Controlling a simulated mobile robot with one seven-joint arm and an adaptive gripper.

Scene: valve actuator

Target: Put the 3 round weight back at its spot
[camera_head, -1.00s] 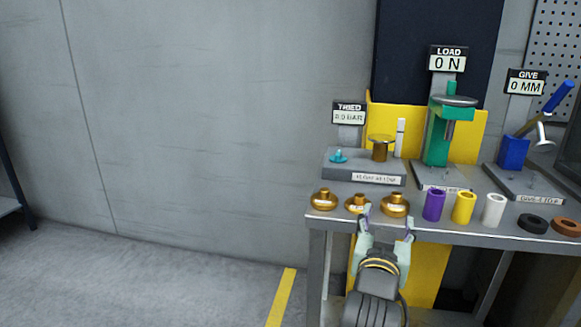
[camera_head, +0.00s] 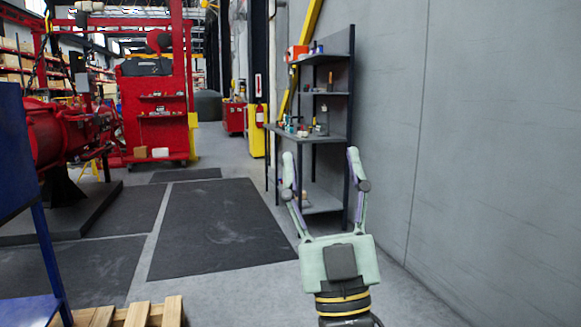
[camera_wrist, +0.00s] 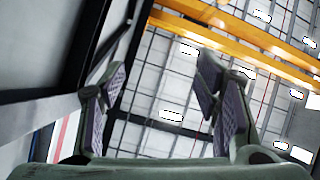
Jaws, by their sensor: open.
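My gripper (camera_head: 325,165) is open and empty in the head view, with its two fingers spread and pointing up in front of the grey shelf unit. In the wrist view my gripper (camera_wrist: 165,95) is also open, with nothing between the padded fingers and only ceiling beams and window panes behind. I cannot make out a round weight in either view now. Small items sit on the shelves, too small to identify.
The shelf unit (camera_head: 318,138) stands against the grey wall (camera_head: 470,130) on the right. Dark floor mats (camera_head: 215,228) lie in the open aisle. A red machine (camera_head: 60,135) and a blue panel (camera_head: 15,150) are at left. A wooden pallet (camera_head: 130,315) is at lower left.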

